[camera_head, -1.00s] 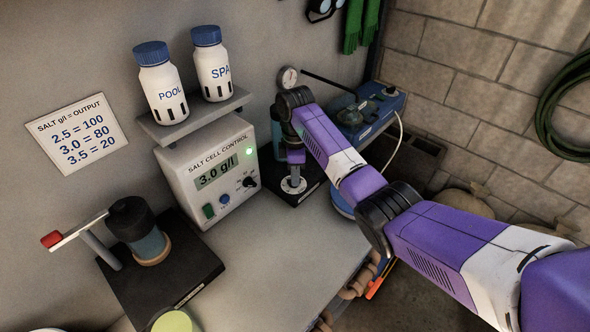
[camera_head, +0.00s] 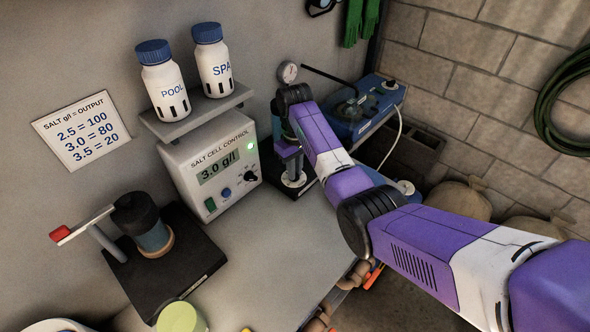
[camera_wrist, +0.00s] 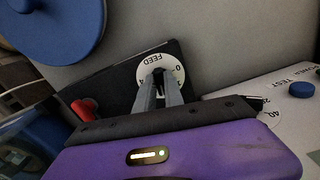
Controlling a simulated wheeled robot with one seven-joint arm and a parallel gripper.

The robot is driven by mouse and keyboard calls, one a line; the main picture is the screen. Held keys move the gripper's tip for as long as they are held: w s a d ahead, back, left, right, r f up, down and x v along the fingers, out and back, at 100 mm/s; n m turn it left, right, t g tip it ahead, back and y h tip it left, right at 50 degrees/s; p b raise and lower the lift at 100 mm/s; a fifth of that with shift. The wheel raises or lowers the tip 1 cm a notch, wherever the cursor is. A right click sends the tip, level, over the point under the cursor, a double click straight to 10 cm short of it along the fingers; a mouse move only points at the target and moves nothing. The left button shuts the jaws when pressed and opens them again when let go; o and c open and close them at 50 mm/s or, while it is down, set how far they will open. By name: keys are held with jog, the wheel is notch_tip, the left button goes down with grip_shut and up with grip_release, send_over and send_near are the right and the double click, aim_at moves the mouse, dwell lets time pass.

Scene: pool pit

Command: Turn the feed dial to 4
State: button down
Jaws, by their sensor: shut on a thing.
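The salt cell control box (camera_head: 212,165), reading 3.0 g/l, stands left of the dial, with two bottles (camera_head: 165,85) on a shelf above. A blue device (camera_head: 365,105) stands behind right. A black-based lever stand (camera_head: 165,260) is front left. The bench middle is clear.

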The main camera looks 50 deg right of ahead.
jog(key=m, duration=0.4)
jog(key=shift+a+m, duration=0.1)
jog(key=shift+m, duration=0.2)
jog(key=m, duration=0.4)
jog(key=shift+w+m, duration=0.15)
jog(key=shift+m, duration=0.15)
jog(key=m, duration=0.4)
jog(key=shift+a+m, duration=0.1)
jog(key=shift+m, duration=0.2)
jog(key=shift+w+m, duration=0.15)
jog(key=shift+m, duration=1.95)
jog(key=c, duration=1.4)
grip_release()
jog(key=shift+c, duration=0.2)
